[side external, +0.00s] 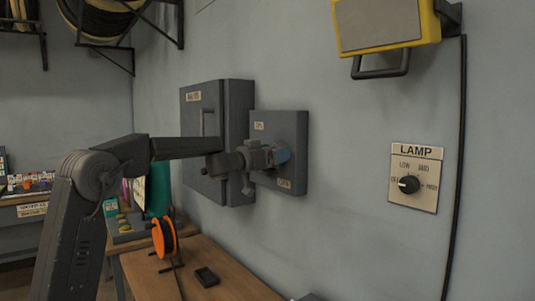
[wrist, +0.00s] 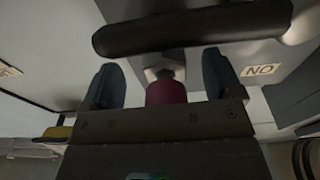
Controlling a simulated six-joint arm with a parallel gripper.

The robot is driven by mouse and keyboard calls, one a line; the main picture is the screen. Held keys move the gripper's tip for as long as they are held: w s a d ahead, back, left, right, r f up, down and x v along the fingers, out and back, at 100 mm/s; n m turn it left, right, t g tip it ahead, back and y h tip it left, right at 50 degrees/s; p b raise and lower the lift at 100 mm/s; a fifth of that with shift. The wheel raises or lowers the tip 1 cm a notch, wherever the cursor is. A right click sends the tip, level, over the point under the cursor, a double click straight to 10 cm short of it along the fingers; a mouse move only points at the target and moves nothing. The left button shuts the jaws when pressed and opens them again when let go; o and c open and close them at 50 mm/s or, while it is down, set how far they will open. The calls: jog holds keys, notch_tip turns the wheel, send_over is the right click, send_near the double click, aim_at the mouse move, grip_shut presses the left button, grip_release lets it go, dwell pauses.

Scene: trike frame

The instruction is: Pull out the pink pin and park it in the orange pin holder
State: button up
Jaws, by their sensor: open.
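My gripper (side external: 283,155) is at the small grey panel (side external: 293,125) on the wall, with its bluish fingers close to the panel face. In the wrist view my gripper (wrist: 161,66) is open, one finger on each side of a dull pink-maroon cylinder (wrist: 166,93), which looks like the pink pin. A pale mount shows just beyond the cylinder. I cannot tell whether the fingers touch it. The pin is hidden behind my gripper in the side view. I cannot make out an orange pin holder in either view.
A dark bar (wrist: 190,28) crosses close beyond the fingers. A larger grey cabinet (side external: 215,110) is left of the panel, and a lamp switch plate (side external: 416,177) is to the right. An orange cable reel (side external: 163,238) stands on the wooden bench (side external: 220,265) below.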

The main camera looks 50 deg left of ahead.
jog(key=s, duration=1.3)
jog(key=shift+a+f, duration=0.25)
jog(key=shift+f, duration=0.1)
jog(key=shift+c, duration=0.5)
jog(key=shift+n, duration=0.3)
jog(key=w, duration=0.5)
jog(key=shift+w, duration=0.1)
jog(key=c, duration=0.3)
jog(key=shift+w, duration=0.15)
jog(key=shift+c, duration=0.2)
jog(key=shift+w, duration=0.1)
